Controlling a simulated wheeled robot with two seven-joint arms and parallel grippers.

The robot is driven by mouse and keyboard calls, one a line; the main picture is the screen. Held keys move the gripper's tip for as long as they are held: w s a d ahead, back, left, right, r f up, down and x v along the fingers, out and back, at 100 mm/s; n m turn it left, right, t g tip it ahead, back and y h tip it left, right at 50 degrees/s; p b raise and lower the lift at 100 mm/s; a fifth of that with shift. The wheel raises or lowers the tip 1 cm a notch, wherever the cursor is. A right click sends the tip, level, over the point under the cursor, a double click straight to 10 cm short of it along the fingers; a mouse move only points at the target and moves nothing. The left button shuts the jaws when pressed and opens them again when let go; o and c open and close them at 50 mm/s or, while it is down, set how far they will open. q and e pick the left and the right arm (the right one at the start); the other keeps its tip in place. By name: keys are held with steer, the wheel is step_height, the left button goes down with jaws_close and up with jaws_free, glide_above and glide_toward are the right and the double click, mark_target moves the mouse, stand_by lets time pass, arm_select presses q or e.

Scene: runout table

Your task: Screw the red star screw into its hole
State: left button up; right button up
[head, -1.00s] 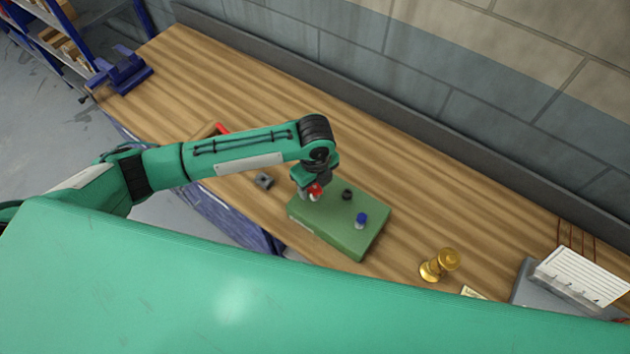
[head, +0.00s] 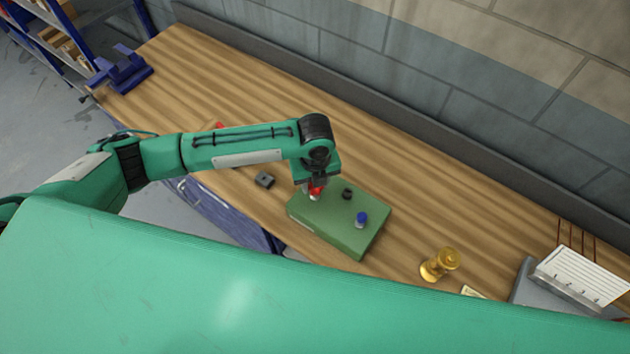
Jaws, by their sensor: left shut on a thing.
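The red star screw (head: 315,190) shows as a small red head at the left part of the top of the green block (head: 340,234). My left gripper (head: 313,194) points down over that part of the block and is shut on the screw. The fingers cover much of the screw, and its hole is hidden. A blue-headed screw (head: 361,219) and a black screw (head: 347,194) stand in the same block, to the right of my gripper. My right gripper is not in view.
A small dark grey part (head: 264,179) lies left of the block. A brass object (head: 440,264) stands to the right, near a grey device with white paper (head: 583,275). A blue vise (head: 121,70) sits at the far left end. The wooden table (head: 420,180) behind the block is clear.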

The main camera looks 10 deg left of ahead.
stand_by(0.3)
arm_select(q)
steer(key=m, duration=0.4)
steer(key=shift+m, duration=0.3)
steer(key=shift+m, duration=0.5)
steer(key=o, duration=1.1)
steer(key=shift+m, duration=0.3)
steer(key=shift+r, duration=0.1)
